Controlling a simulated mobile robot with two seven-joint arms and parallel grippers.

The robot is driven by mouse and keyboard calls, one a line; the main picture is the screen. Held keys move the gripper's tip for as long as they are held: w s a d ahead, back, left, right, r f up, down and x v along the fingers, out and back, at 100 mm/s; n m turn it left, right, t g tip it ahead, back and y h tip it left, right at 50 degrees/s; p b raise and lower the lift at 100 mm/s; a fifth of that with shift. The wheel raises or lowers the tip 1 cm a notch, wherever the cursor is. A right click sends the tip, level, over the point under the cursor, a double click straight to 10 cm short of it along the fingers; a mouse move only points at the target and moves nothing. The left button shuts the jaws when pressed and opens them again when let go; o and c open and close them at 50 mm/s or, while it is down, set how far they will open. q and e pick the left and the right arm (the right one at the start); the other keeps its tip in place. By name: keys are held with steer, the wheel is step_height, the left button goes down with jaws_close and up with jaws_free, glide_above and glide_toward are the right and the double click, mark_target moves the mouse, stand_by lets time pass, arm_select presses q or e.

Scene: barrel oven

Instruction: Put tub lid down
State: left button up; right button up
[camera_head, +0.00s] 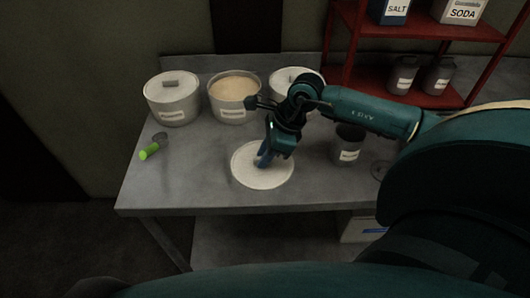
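The round white tub lid (262,174) lies flat on the grey metal table (200,190), or very close above its surface, near the front middle. My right gripper (263,160) is over the middle of the lid, fingers pointing down. The lid's handle is hidden behind the fingers, so I cannot tell whether they are closed on it. An open tub (232,112) with pale grainy contents stands at the back. My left gripper is not in view.
A lidded tub (173,112) stands left of the open one, and another white tub (291,76) is partly behind my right arm. A green-handled tool (149,152) lies at left. A dark canister (348,145) stands right of the lid. A red shelf (433,29) holds containers.

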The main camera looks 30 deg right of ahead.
steer(key=shift+o, duration=1.1)
steer(key=shift+r, duration=0.2)
steer(key=v, duration=1.2)
